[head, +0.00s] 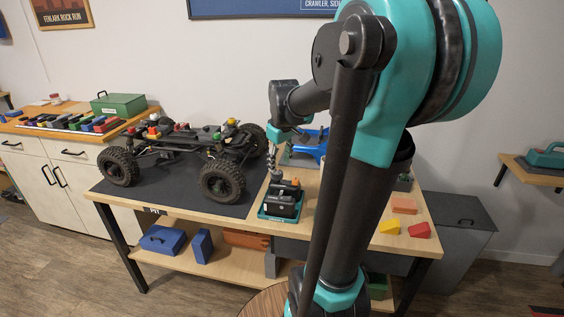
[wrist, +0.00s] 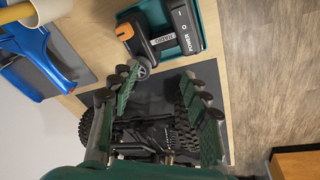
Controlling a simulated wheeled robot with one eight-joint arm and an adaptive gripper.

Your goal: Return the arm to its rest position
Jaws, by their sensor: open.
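My gripper (head: 272,160) hangs at the end of my teal and black arm, above the workbench between the crawler and a small green tray. In the wrist view my gripper (wrist: 163,76) has its green fingers spread apart, with nothing held between them. The crawler chassis (head: 190,139) stands on its wheels on the dark mat (head: 203,194); part of it shows beneath the fingers in the wrist view.
A blue stand-like object (head: 309,147) is behind the tray. Orange, yellow and red blocks (head: 404,205) lie at the bench's right. A side counter (head: 60,135) with a green toolbox (head: 118,104) is at left. My arm hides part of the bench.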

